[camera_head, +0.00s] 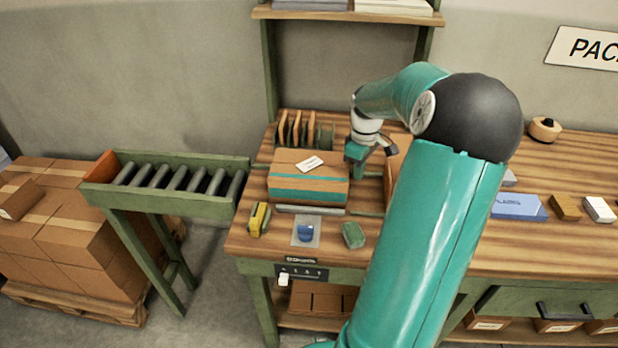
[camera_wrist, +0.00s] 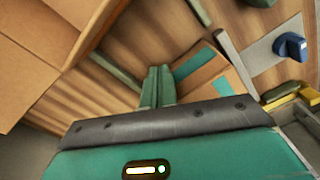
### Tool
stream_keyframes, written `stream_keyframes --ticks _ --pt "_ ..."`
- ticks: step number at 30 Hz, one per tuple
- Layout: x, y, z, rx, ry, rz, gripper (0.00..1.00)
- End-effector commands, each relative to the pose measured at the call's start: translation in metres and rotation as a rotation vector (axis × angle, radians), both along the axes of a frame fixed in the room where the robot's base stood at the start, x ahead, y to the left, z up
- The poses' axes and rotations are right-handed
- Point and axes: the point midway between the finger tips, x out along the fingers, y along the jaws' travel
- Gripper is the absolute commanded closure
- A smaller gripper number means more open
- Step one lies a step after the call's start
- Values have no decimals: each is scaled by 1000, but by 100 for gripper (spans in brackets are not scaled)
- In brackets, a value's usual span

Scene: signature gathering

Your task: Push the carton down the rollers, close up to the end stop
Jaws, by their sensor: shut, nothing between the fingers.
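The carton (camera_head: 308,180) is closed and brown, with a teal band and a white label on top. It sits on the wooden bench, at the bench's left end. The roller track (camera_head: 180,180) has grey rollers in a green frame and stands left of the bench. An orange end board (camera_head: 102,167) closes its far left end. My gripper (camera_head: 355,154) is shut and empty, at the carton's right side. In the wrist view, the shut fingers (camera_wrist: 157,86) point towards the carton (camera_wrist: 203,75); I cannot tell whether they touch it.
Another brown box (camera_head: 394,168) stands right of my gripper, partly hidden by my arm. A yellow tool (camera_head: 259,219), a blue item (camera_head: 305,231) and a green block (camera_head: 354,235) lie along the bench front. Stacked boxes (camera_head: 75,225) stand beside the rollers.

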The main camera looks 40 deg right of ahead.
Motion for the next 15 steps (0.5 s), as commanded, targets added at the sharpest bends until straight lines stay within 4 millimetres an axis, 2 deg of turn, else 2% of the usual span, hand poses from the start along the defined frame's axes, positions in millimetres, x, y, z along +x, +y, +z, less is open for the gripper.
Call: stream_keyframes --ticks 15 --pt "0 1 -24 2 1 1 100"
